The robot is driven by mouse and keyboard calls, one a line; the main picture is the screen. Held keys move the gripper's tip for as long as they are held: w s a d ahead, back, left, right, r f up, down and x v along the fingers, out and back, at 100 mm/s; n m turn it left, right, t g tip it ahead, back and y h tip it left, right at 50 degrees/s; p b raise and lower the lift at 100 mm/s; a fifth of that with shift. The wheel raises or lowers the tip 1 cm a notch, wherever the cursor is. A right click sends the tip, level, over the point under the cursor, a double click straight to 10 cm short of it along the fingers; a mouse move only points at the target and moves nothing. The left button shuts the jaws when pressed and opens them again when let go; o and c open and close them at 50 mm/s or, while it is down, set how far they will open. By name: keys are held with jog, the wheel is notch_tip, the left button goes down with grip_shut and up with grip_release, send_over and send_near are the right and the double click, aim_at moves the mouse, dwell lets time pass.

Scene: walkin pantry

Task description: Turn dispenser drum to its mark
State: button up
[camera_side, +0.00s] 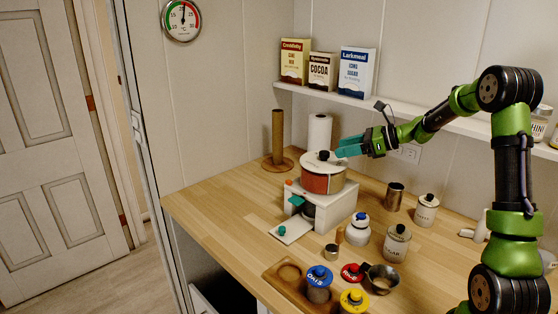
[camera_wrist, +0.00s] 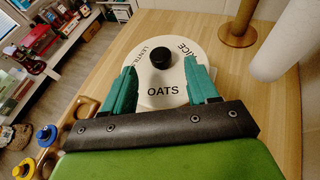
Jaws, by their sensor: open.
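The dispenser drum (camera_side: 322,180) has a white lid, a black knob and a reddish-brown side band, and sits on a white dispenser base (camera_side: 325,205). In the wrist view the drum's lid (camera_wrist: 148,72) reads OATS nearest me, LENTILS at left and RICE at right; its black knob (camera_wrist: 160,57) is in the middle. My gripper (camera_side: 342,147) has teal fingers and is at the drum's upper right in the side view. In the wrist view my gripper (camera_wrist: 161,75) is open, fingers on either side of the OATS part of the lid. I cannot tell whether they touch it. No mark is clearly visible.
A wooden paper-towel post (camera_side: 278,135) and a white roll (camera_side: 319,132) stand behind the drum. A white bottle (camera_side: 357,230), a metal tin (camera_side: 395,196) and jars stand to the right. A wooden tray (camera_side: 290,283) with colored-lid jars is in front. The table's left end is clear.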

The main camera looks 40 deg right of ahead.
aim_at(326, 152)
jog(key=x, duration=0.5)
jog(key=shift+w+a, duration=0.1)
grip_shut()
